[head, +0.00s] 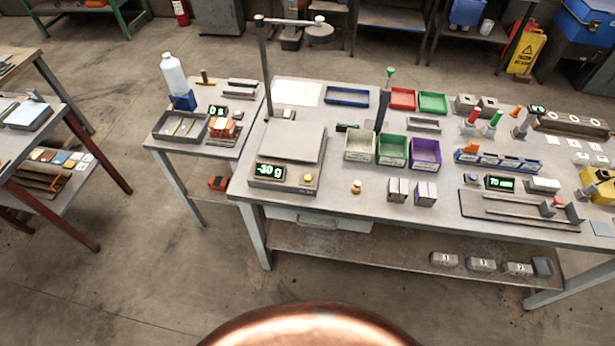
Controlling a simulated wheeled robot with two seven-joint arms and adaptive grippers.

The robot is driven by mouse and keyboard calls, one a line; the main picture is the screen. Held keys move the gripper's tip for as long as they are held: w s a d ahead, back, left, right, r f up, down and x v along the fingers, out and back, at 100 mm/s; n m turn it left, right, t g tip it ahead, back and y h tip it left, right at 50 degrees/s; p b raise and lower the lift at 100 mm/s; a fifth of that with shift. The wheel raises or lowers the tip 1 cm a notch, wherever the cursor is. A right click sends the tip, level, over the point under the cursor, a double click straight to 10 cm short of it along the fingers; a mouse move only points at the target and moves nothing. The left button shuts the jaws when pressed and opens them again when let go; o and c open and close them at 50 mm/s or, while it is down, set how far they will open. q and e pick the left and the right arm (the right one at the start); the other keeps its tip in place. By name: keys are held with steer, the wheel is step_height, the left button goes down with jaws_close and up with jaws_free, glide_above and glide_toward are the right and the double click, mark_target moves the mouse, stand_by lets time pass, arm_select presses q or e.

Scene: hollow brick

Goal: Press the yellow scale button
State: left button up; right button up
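The scale stands at the left front of the main workbench, with a flat grey weighing plate (292,141) that looks empty. On its front face a dark display (270,171) reads "-30 g" in green. The yellow scale button (308,178) is a small round knob on the right of that front face, with nothing touching it. Neither of my grippers shows in the head view.
A small brass-yellow knobbed object (356,187) stands on the workbench (330,195) right of the scale. White, green and purple bins (391,150) sit behind. Bench surface around the brass object is clear.

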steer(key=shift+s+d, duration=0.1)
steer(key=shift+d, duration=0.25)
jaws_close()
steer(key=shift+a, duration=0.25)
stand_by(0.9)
